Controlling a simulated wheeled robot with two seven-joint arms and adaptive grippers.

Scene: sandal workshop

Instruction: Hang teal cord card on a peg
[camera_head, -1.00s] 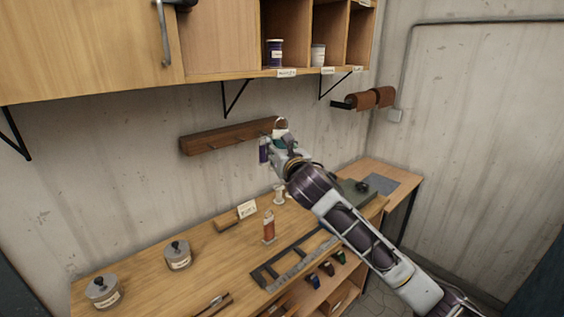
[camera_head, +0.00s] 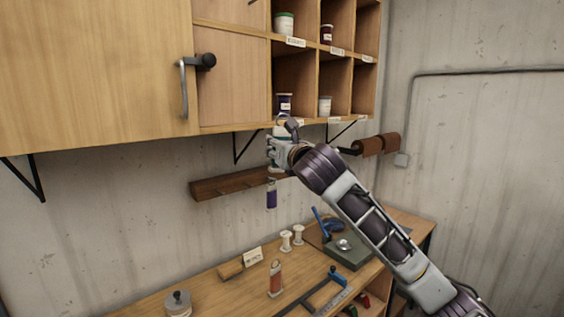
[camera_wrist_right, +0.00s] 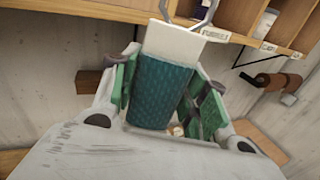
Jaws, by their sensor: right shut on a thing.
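My right gripper (camera_head: 280,148) is shut on the teal cord card, raised beside the lower edge of the wall cabinet. In the right wrist view the card (camera_wrist_right: 162,92) stands between the green finger pads (camera_wrist_right: 162,100), with teal cord wound around its body, a white upper part and a metal hook on top. The dark wooden peg rail (camera_head: 218,186) is on the wall below the gripper; its right end is partly hidden by my arm. A purple cord card (camera_head: 271,194) hangs at the rail. My left gripper is not in view.
The cubby cabinet (camera_head: 230,127) overhangs close to the gripper, with jars inside and brackets below. A leather roll holder (camera_head: 376,145) is to the right.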

